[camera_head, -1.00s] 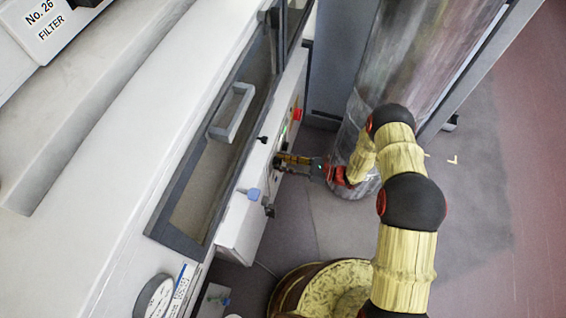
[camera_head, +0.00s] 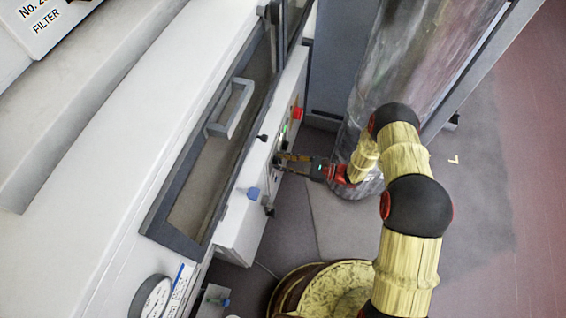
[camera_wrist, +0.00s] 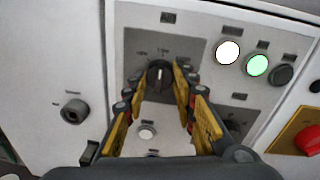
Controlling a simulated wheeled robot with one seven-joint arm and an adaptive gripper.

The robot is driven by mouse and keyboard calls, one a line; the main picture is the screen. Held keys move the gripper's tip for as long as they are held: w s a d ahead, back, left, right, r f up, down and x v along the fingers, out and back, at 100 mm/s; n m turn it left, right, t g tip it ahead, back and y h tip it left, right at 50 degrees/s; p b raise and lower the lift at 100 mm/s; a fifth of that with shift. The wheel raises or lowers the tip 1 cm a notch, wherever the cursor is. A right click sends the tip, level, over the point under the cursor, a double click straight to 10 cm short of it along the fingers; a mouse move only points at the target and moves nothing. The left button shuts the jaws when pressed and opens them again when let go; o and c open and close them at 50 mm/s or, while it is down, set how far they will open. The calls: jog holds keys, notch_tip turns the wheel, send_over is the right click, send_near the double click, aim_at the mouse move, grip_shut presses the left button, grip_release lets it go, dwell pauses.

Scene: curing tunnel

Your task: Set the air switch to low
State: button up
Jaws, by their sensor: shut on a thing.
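The air switch is a black rotary knob (camera_wrist: 158,75) on a grey plate (camera_wrist: 188,48), with small labels above it that I cannot read surely. The knob's grip stands about upright in the wrist view. My gripper (camera_wrist: 158,82) is shut on the knob, one yellow-padded finger on each side of it. In the head view, my gripper (camera_head: 282,160) reaches the front panel of the white machine, where the knob is hidden by the fingers.
A white lamp (camera_wrist: 228,52), a green lamp (camera_wrist: 257,65) and a black button (camera_wrist: 283,74) sit right of the switch. A red button (camera_wrist: 308,140) on yellow is farther right. Another black knob (camera_wrist: 75,111) is at left. A large metal cylinder (camera_head: 405,70) stands beside my arm.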

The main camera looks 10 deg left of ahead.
dwell(0.3)
jog(key=o, duration=1.1)
jog(key=shift+o, duration=0.3)
jog(key=shift+d, duration=0.15)
jog(key=d, duration=1.1)
jog(key=shift+s+d, duration=0.15)
jog(key=shift+d, duration=0.25)
jog(key=shift+r, duration=0.1)
